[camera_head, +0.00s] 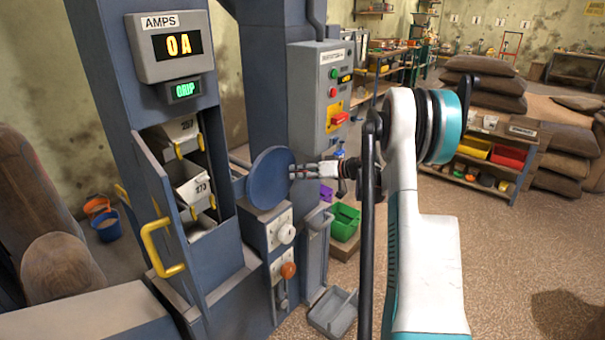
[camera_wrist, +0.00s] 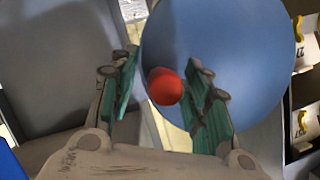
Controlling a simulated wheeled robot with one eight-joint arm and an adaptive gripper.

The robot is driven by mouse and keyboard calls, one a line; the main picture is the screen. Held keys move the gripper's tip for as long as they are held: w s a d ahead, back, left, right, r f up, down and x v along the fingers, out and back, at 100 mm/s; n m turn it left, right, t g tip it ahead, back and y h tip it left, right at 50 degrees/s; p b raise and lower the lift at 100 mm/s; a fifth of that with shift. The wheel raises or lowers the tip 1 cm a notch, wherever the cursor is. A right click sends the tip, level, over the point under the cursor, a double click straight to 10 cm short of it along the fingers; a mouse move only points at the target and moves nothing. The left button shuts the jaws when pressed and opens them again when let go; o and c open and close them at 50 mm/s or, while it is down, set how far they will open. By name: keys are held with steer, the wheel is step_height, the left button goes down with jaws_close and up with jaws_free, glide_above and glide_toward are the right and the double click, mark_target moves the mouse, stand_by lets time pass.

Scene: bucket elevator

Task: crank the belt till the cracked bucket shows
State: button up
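The blue crank disc (camera_head: 270,178) is mounted on the side of the elevator casing. In the wrist view, the blue disc (camera_wrist: 225,50) fills the upper right, with a round red knob (camera_wrist: 165,87) near its left edge. My gripper (camera_head: 294,172) is at the disc's right side. In the wrist view my gripper (camera_wrist: 165,78) has its green fingers apart, one either side of the knob; contact is unclear. In the casing opening, an upper bucket (camera_head: 180,130) and a lower bucket (camera_head: 192,186) marked 273 show. I see no clear crack on either. The belt is mostly hidden.
The hatch door (camera_head: 160,225) with a yellow handle stands open. The amps display (camera_head: 172,45) reads 0 A; a small screen (camera_head: 183,90) reads GRIP. A grey control box (camera_head: 322,90) stands behind the disc. An orange-knobbed lever (camera_head: 288,270) is below.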

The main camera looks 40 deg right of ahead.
steer(key=v, duration=1.2)
stand_by(0.3)
